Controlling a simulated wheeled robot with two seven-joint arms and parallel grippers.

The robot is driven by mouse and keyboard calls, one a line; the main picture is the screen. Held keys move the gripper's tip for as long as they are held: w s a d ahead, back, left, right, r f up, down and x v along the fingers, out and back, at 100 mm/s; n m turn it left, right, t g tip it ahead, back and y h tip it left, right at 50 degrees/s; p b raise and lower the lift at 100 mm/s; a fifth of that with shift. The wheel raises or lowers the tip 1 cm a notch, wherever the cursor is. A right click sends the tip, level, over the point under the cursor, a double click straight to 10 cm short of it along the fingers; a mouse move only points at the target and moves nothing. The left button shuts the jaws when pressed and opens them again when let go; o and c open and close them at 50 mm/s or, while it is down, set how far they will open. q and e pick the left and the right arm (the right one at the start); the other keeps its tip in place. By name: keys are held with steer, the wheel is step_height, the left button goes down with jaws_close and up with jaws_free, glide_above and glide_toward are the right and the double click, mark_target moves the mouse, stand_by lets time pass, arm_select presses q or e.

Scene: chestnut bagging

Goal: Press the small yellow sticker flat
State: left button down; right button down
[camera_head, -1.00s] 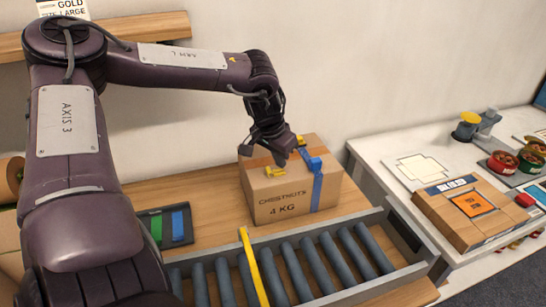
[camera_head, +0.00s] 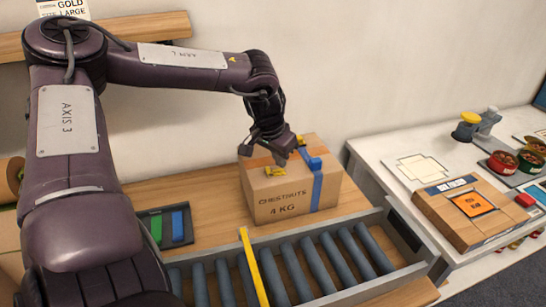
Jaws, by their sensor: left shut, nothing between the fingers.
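A cardboard box (camera_head: 285,203) marked "CHESTNUTS 4 KG" stands upright on the wooden table. A small yellow piece (camera_head: 276,171), which looks like the sticker, lies on its top near the front edge. A blue strip (camera_head: 316,180) runs over the top and down the front at the right. My left gripper (camera_head: 281,160) is shut and empty, pointing down at the top of the box just behind the yellow piece. I cannot tell whether the fingertips touch it. Another yellow bit shows behind the gripper. My right gripper is not in view.
A roller conveyor (camera_head: 290,270) with a yellow bar (camera_head: 253,266) across it lies in front of the box. A dark tray (camera_head: 167,226) with green and blue strips is at the left. A white counter (camera_head: 398,155) with a cardboard package (camera_head: 466,211) and open tins stands at the right.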

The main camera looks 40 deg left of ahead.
mark_target(279, 172)
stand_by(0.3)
arm_select(q)
steer(key=shift+f+b, duration=0.35)
steer(key=shift+f+b, duration=0.4)
steer(key=shift+f, duration=0.05)
stand_by(0.7)
steer(key=shift+s+f, duration=0.1)
stand_by(0.7)
stand_by(0.6)
steer(key=shift+r+p, duration=0.35)
steer(key=shift+r, duration=0.55)
steer(key=shift+r+p, duration=1.55)
steer(key=shift+r, duration=1.2)
